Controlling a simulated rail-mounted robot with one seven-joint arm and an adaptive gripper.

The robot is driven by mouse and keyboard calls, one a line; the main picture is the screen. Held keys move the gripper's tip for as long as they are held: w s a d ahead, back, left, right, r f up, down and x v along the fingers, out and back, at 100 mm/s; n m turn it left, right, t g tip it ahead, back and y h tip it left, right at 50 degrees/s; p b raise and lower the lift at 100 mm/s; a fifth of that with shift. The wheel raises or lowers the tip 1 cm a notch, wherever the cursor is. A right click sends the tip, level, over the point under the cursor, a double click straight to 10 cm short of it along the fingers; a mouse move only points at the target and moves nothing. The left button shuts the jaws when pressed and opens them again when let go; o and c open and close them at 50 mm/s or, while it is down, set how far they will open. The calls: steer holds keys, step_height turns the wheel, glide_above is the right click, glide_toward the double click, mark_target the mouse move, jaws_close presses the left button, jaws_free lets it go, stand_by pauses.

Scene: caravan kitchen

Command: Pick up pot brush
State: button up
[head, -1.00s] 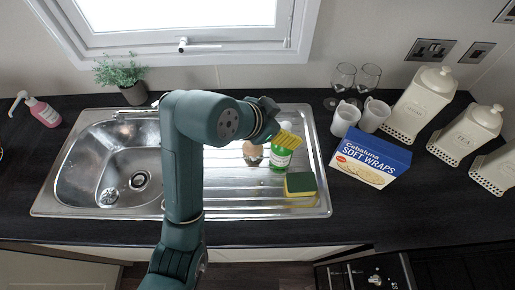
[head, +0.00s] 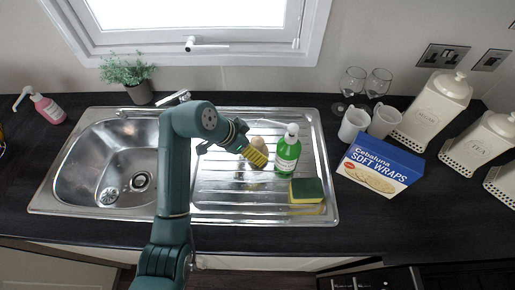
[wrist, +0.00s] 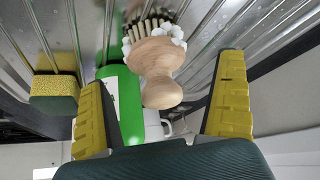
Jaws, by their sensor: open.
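The pot brush (head: 258,143) is on the ribbed steel drainer in the head view, partly hidden behind my yellow fingers. In the wrist view, the brush (wrist: 157,58) shows a round wooden knob pointing toward me, with pale bristles and white foam against the drainer side. My gripper (head: 256,156) is open. In the wrist view my gripper (wrist: 161,78) has one yellow finger on each side of the knob, with gaps on both sides. Nothing is held.
A green bottle (head: 288,152) stands close beside the brush, and in the wrist view the bottle (wrist: 120,100) partly shows between my fingers. A green and yellow sponge (head: 307,190) lies on the drainer (head: 215,205). The sink basin (head: 85,160) is left; a wraps box (head: 380,165) is right.

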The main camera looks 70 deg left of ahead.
steer(key=x, duration=0.4)
steer(key=shift+d, duration=0.2)
steer(key=c, duration=1.3)
steer(key=shift+c, duration=0.2)
steer(key=shift+r, duration=0.15)
